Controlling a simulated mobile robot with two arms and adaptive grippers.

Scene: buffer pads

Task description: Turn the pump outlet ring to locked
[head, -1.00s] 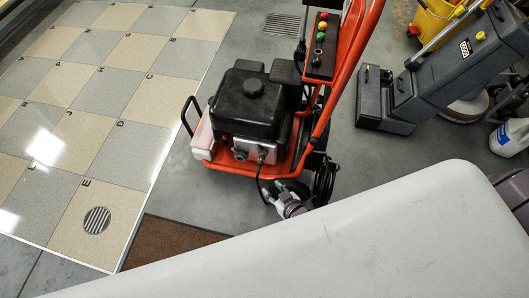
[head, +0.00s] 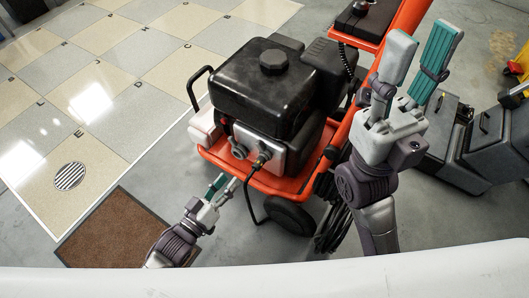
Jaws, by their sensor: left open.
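The orange pump machine stands in the middle of the head view with a black engine block (head: 262,82) on top. On its silver pump front (head: 265,145) are a round grey ring-like port (head: 239,151) and, to its right, a brass fitting (head: 260,160) with a black hose. Which is the outlet ring, and its lock position, I cannot tell. My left gripper (head: 226,183) is open just below the grey port, seemingly empty; I cannot tell whether it touches anything. My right gripper (head: 425,45) is raised at the right, fingers apart and empty, in front of the orange handle frame.
A brown mat (head: 113,232) lies on the floor at lower left, next to light tiles with a round drain (head: 70,176). A black wheel (head: 290,214) is under the machine. A grey floor-cleaning unit (head: 490,140) stands at right. A white surface crosses the bottom edge.

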